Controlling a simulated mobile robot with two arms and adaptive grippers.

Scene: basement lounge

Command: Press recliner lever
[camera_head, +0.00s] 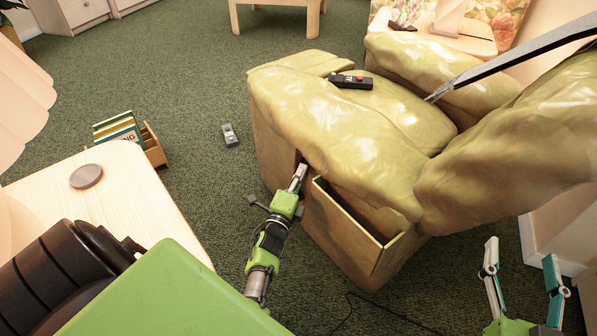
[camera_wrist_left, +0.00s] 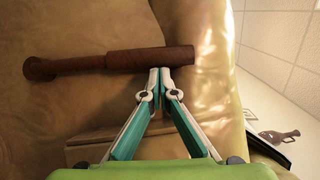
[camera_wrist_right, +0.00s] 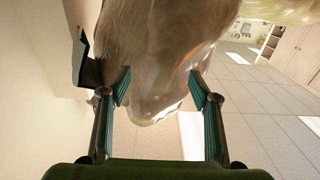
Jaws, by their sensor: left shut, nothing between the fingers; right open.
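The recliner (camera_head: 340,130) is a yellow-green padded chair in the middle of the head view. Its lever (camera_wrist_left: 110,63) is a brown rod across the upper left wrist view, against the chair's side. I cannot make it out in the head view, where my gripper is in front of that spot. My left gripper (camera_head: 301,170) is shut and empty at the chair's side. In the left wrist view its fingertips (camera_wrist_left: 159,72) meet the lever near its thick end; contact is unclear. My right gripper (camera_head: 521,250) is open and empty, low at the right.
An open side pocket (camera_head: 350,217) is beside my left gripper. A black remote (camera_head: 350,81) lies on the recliner; another remote (camera_head: 229,135) is on the carpet. A wooden table (camera_head: 130,185) and a book crate (camera_head: 153,150) are at the left. A cable (camera_head: 375,310) crosses the floor.

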